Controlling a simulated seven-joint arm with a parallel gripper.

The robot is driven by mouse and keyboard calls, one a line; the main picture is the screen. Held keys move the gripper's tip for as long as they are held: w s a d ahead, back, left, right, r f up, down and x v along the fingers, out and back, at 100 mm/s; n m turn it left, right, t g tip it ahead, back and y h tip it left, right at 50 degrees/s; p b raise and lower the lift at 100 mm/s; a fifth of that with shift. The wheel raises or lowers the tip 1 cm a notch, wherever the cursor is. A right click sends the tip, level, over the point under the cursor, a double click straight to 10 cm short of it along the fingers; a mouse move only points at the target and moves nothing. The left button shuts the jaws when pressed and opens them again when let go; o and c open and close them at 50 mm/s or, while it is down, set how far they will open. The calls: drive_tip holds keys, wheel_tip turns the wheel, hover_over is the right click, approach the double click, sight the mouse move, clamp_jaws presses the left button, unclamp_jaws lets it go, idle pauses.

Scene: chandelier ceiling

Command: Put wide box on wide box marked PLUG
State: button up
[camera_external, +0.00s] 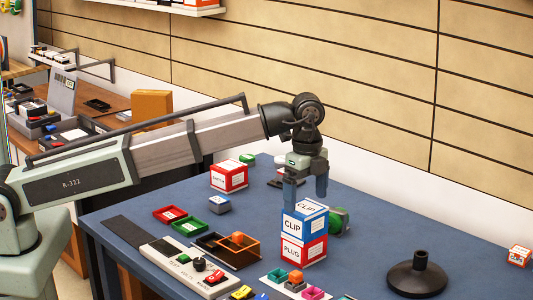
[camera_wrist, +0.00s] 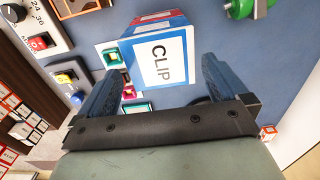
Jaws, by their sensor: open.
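A blue-and-white box marked CLIP (camera_external: 293,226) sits upright on top of a red-and-white box marked PLUG (camera_external: 291,250), roughly in line with it. The CLIP box also shows in the wrist view (camera_wrist: 160,62), with a red edge of the lower box (camera_wrist: 158,18) behind it. My gripper (camera_external: 306,200) points down at the top of the CLIP box. In the wrist view, my gripper (camera_wrist: 160,70) is open, with one blue finger to each side of the CLIP box and visible gaps. Any contact with the box top is unclear.
A green object (camera_external: 339,221) stands close behind the stack. Another red-and-white box (camera_external: 229,177) is at the back left. An open brown box (camera_external: 240,254), coloured trays (camera_external: 170,214) and a button panel (camera_external: 185,268) lie left. A black stand (camera_external: 417,278) is front right.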

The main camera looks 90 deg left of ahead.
sight(306, 207)
drive_tip(key=shift+r, duration=2.95)
